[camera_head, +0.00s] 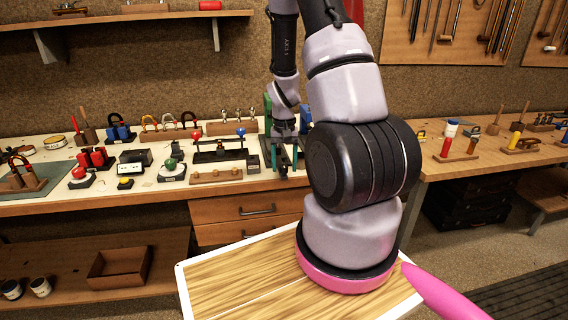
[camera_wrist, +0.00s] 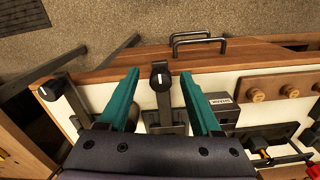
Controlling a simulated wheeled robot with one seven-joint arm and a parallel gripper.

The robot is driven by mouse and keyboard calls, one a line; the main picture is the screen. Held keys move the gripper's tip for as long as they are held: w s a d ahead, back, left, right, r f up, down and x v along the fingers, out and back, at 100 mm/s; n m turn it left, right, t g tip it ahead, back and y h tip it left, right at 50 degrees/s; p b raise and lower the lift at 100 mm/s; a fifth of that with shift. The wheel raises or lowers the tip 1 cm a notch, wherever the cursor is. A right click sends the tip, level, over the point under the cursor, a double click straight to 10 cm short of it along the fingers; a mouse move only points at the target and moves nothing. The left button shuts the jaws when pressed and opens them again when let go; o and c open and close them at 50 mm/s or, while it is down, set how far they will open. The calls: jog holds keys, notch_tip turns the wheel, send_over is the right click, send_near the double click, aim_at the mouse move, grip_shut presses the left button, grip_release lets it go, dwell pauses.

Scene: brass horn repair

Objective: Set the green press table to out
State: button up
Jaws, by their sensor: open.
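In the head view a green upright (camera_head: 267,108), which looks like part of the green press, stands at the right of the left bench, partly hidden behind my arm. A black knob with a white mark (camera_wrist: 160,76) sits on a dark metal slide in the wrist view, near the bench's front edge. It seems to belong to the green press, though its body is hidden there. My gripper (camera_wrist: 160,82) has teal fingers, open and empty, one on each side of the knob with gaps. It also points down over the bench in the head view (camera_head: 284,164).
A similar knob (camera_wrist: 51,88) is to the left in the wrist view; a blue upright (camera_head: 305,113) stands beside the green one. A small labelled grey box (camera_wrist: 223,103) is close to my right finger. A wooden peg strip (camera_wrist: 270,91) lies beyond. Drawer handles (camera_wrist: 199,39) project in front.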

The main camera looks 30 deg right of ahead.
jog(key=shift+w, duration=0.1)
jog(key=shift+r, duration=0.3)
notch_tip(320, 180, up, 10)
jog(key=shift+r, duration=0.15)
dwell(0.5)
jog(key=s+a+r+t+y, duration=0.1)
jog(key=s+a+r+t, duration=0.15)
jog(key=r, duration=0.55)
jog(key=s+a+r+t, duration=0.15)
jog(key=a+r, duration=0.25)
jog(key=r, duration=0.5)
jog(key=s+a+r+t, duration=0.1)
jog(key=s+a+r, duration=0.1)
jog(key=s+r, duration=0.2)
jog(key=s+a+r+n+t+y, duration=0.1)
jog(key=s+a+r+t, duration=0.1)
jog(key=s+r, duration=0.3)
jog(key=shift+s+a+r, duration=0.25)
jog(key=shift+s+a, duration=0.6)
jog(key=shift+s, duration=0.4)
